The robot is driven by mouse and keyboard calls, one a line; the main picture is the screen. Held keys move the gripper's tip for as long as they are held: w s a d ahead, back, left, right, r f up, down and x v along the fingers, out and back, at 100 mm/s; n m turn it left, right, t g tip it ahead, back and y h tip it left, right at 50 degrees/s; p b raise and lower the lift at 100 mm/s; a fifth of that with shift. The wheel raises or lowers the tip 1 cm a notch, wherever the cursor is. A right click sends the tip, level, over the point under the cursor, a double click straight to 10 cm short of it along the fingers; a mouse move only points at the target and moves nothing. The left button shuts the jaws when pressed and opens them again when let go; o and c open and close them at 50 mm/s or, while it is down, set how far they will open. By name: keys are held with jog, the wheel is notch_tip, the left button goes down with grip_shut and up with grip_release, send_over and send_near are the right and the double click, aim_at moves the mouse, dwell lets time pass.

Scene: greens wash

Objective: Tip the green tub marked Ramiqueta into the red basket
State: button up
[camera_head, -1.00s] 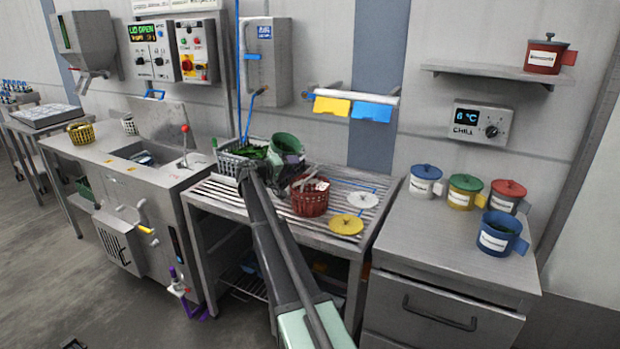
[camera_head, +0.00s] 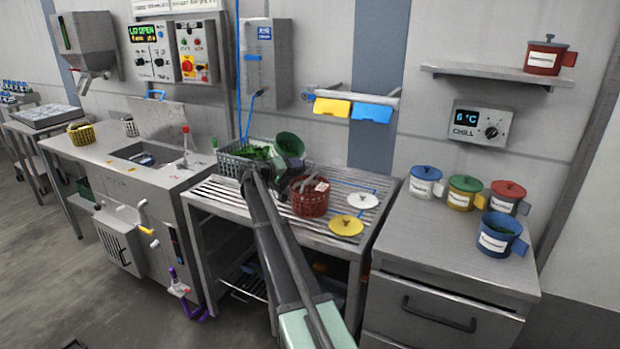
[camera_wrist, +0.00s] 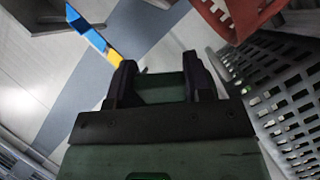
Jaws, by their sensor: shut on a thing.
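A green tub (camera_head: 289,145) is held in my gripper (camera_head: 296,166), up above the rack table and behind the red basket. The tub is tilted; I cannot read any mark on it or see what is in it. In the wrist view the two fingers of my gripper (camera_wrist: 160,80) are shut on the green tub (camera_wrist: 163,95). The red basket (camera_head: 310,200) stands on the slatted table, just in front and to the right of the tub. It also shows at the top right of the wrist view (camera_wrist: 232,20).
A grey-green basket (camera_head: 232,165) with leafy greens stands left of the tub. White (camera_head: 362,201) and yellow (camera_head: 346,225) lids lie right of the red basket. Several lidded tubs and an open blue tub (camera_head: 499,238) stand on the right cabinet. Yellow and blue cloths (camera_head: 370,112) hang behind.

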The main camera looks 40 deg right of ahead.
jog(key=shift+s, duration=0.15)
jog(key=shift+r+m+t+y+p, duration=0.1)
jog(key=shift+m+t+y+p, duration=0.3)
jog(key=shift+m, duration=0.5)
dwell(0.4)
jog(key=shift+w+f+m+b, duration=0.3)
jog(key=shift+f+m, duration=0.35)
jog(key=shift+m, duration=0.05)
dwell(0.4)
jog(key=shift+w+a+r+m+t+y+p, duration=0.1)
jog(key=shift+w+r+m+t+y+p, duration=0.1)
jog(key=shift+m+t+y+p, duration=0.25)
dwell(0.7)
jog(key=shift+w+f+m+t+b, duration=0.25)
jog(key=shift+f+m+b, duration=0.3)
jog(key=shift+m, duration=0.3)
dwell(0.5)
jog(key=shift+s+r+m+t+p, duration=0.2)
jog(key=shift+s+r+m+p, duration=0.1)
jog(key=shift+r+p, duration=0.25)
jog(key=shift+s+r+m+t+p, duration=0.2)
jog(key=shift+s+r+m+p, duration=0.1)
jog(key=shift+r+p, duration=0.25)
jog(key=shift+w+f+m+t+b, duration=0.2)
jog(key=shift+f+m+t+b, duration=0.3)
jog(key=shift+f+b, duration=0.85)
dwell(0.3)
